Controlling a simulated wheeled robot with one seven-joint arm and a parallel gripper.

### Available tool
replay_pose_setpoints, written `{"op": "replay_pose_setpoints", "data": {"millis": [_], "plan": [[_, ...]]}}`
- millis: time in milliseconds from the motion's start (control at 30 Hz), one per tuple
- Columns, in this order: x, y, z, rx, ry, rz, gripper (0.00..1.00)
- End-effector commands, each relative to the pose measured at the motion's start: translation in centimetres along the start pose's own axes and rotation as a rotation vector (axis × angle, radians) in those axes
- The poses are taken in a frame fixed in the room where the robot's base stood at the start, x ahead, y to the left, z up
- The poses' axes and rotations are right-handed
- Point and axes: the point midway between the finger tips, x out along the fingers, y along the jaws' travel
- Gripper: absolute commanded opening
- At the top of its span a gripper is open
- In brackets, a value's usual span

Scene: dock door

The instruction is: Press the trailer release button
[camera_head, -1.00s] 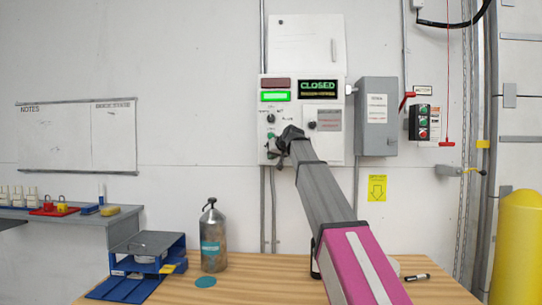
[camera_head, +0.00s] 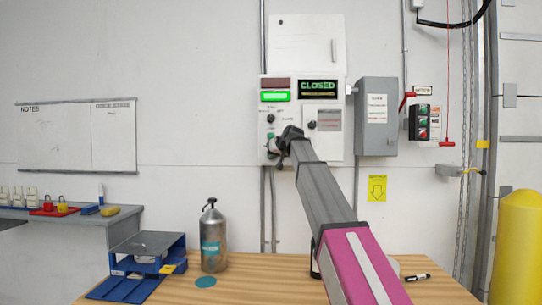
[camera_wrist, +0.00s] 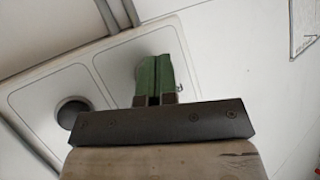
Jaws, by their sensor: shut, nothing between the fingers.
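The grey control panel (camera_head: 335,150) is on the wall, with a lit green bar (camera_head: 275,96) and a sign (camera_head: 318,86) reading CLOSED. A small dark knob (camera_head: 270,118) and a small green round control (camera_head: 271,135) show on its left part. The labels are too small to tell which control is the trailer release button. My gripper (camera_head: 273,153) is at the panel's lower left, partly hidden by my arm. In the wrist view its green fingertips (camera_wrist: 153,72) are shut and empty before the pale panel face. A dark round knob (camera_wrist: 71,112) shows left of them. Contact cannot be told.
A grey box (camera_head: 377,130) and a black button station (camera_head: 423,122) are on the wall to the right. Below, a wooden table (camera_head: 260,280) holds a metal bottle (camera_head: 213,240) and a blue stand (camera_head: 125,288). A yellow post (camera_head: 517,250) stands at the right.

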Motion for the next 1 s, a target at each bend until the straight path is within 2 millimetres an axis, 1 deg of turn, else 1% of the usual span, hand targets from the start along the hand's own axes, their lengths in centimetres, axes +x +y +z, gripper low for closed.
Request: {"op": "replay_pose_setpoints", "data": {"millis": [600, 1000], "plan": [[0.2, 0.2, -0.2, 0.000, 0.001, 0.000, 0.00], [-0.8, -0.6, 0.7, 0.000, 0.000, 0.001, 0.00]]}}
